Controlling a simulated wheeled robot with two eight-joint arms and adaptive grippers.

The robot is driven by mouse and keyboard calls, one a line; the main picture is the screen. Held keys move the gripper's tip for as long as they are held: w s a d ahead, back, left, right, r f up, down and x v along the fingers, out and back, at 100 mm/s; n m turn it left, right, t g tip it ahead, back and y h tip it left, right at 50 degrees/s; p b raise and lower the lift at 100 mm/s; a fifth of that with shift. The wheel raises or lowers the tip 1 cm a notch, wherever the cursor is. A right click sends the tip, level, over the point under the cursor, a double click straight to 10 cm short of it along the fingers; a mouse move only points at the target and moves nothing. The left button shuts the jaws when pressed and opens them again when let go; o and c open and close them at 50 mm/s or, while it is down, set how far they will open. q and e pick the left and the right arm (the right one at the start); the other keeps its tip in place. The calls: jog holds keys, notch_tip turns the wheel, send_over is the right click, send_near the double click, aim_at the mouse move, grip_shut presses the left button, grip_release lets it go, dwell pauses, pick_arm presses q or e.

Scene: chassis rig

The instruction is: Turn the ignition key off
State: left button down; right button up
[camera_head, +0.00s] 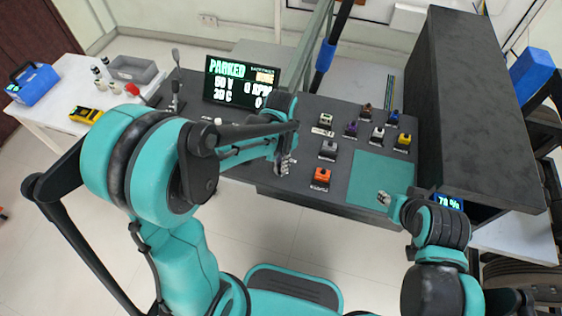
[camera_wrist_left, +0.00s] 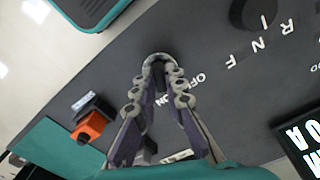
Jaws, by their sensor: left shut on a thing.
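My left gripper (camera_head: 283,165) is over the front part of the dark console, left of the button blocks. In the left wrist view its fingertips (camera_wrist_left: 158,62) meet beside the white OFF/ON lettering (camera_wrist_left: 192,88). They are shut on the ignition key, which is mostly hidden between and behind the fingers; I cannot tell its angle. The display (camera_head: 240,83) reads PARKED. My right gripper (camera_head: 384,198) hangs over the teal mat at the right; its jaws are too small to judge.
An orange button block (camera_head: 320,178) and a grey one (camera_head: 328,150) stand just right of my left gripper. More coloured blocks stand behind. The teal mat (camera_head: 370,175) is bare. A drive selector (camera_wrist_left: 262,14) with R, N, F marks shows in the wrist view. A large dark cabinet (camera_head: 475,110) bounds the right.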

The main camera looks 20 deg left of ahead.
pick_arm(q)
jog(key=n, duration=1)
jog(key=shift+n+p, duration=0.3)
jog(key=shift+p, duration=0.05)
dwell(0.4)
jog(key=c, duration=1.6)
grip_release()
jog(key=shift+r, duration=0.15)
notch_tip(320, 180, up, 12)
jog(key=shift+f, duration=0.15)
